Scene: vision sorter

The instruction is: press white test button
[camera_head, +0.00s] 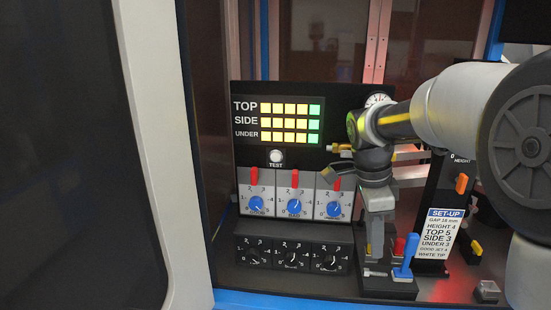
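The white test button (276,156) sits on the black panel (315,156), above the printed word TEST and below the indicator rows. It is fully visible and nothing touches it. My gripper (375,262) hangs to the right of the button and lower, pointing down, apart from the button. Its fingers are small and partly overlap the dark base behind them, so I cannot tell whether they are open or shut.
Indicator rows (290,123) glow yellow and green. Red levers (295,178) and blue dials (294,205) sit below the button, with black knobs (291,257) lower. A blue lever (405,256) stands beside my gripper. A set-up card (438,234) is at right.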

